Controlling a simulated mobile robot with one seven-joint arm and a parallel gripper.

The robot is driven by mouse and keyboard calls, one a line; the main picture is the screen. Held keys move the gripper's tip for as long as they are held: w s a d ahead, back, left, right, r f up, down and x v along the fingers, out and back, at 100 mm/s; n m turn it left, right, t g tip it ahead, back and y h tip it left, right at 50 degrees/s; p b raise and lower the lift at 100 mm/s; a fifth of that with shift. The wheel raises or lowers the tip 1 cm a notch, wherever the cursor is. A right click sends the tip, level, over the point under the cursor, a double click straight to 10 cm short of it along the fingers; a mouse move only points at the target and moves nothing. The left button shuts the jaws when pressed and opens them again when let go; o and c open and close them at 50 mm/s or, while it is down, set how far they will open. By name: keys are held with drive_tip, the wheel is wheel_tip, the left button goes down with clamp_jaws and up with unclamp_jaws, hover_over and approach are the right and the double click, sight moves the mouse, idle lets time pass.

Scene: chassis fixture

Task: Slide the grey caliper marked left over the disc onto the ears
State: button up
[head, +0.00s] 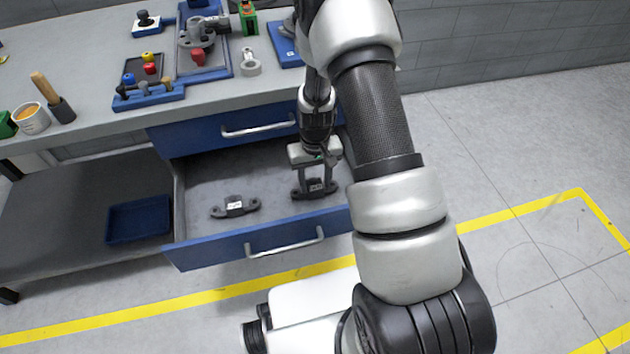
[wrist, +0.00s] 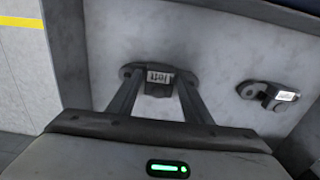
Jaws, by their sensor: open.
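In the head view this caliper (head: 316,189) is at the drawer's right side, partly behind my fingers. My gripper (head: 315,181) is open and reaches down into the drawer, with one finger on each side of the caliper's middle; whether they touch it I cannot tell. My gripper also shows in the wrist view (wrist: 159,90). A grey fixture with a round part (head: 196,34) stands on the bench; its disc and ears are too small to tell apart.
A second grey caliper (head: 235,206) with a label lies to the left in the drawer (head: 270,232). A blue bin (head: 138,220) sits on the lower shelf.

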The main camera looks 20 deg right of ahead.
sight(315, 186)
drive_tip(key=c, duration=1.1)
drive_tip(key=shift+r+p, duration=0.7)
drive_tip(key=shift+r, duration=0.35)
drive_tip(key=shift+r, duration=0.15)
drive_tip(key=shift+r+p, duration=0.9)
drive_tip(key=shift+r, duration=0.45)
